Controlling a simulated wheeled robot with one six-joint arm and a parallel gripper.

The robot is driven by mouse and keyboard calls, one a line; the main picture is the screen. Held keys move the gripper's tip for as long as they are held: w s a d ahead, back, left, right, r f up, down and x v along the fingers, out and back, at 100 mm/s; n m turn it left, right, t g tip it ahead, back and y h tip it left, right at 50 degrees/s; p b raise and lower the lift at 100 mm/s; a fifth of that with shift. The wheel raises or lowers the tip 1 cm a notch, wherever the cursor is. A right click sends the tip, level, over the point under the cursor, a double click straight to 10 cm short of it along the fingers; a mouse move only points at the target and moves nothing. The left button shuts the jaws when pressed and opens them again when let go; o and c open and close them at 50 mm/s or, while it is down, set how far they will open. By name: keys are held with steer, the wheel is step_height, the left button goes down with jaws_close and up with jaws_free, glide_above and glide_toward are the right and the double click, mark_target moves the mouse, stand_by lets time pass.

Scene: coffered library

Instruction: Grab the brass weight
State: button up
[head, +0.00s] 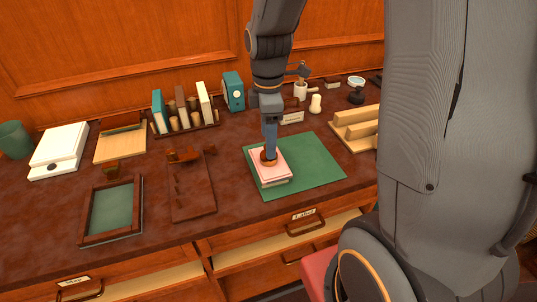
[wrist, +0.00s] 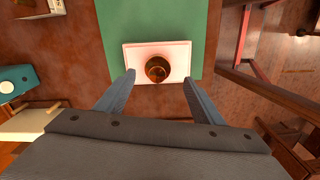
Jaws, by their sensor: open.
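The brass weight (wrist: 158,69) is a small, round, dark golden-brown piece. It sits on a stack of pale pink and white paper (wrist: 134,56), which lies on a green mat (wrist: 150,20). In the head view the weight (head: 268,158) is partly hidden by my fingers. My gripper (head: 269,148) points down at it from above. In the wrist view my gripper (wrist: 158,80) is open, with one blue finger on each side of the weight. I see gaps between both fingers and the weight.
Left of the mat are a brown wooden rack (head: 192,190) and a framed green panel (head: 112,208). Behind stand a row of books (head: 184,108) and a teal box (head: 233,92). A wooden holder (head: 352,128) lies to the right. Drawers (head: 290,240) are open below the front edge.

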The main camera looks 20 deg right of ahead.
mark_target(265, 162)
steer(key=shift+w+d+f+p, duration=0.1)
steer(key=shift+f+p, duration=0.3)
steer(key=shift+f, duration=0.8)
steer(key=shift+w+d+f+p, duration=0.1)
steer(key=shift+f+p, duration=0.25)
steer(key=shift+f, duration=0.85)
jaws_close()
steer(key=shift+r, duration=0.1)
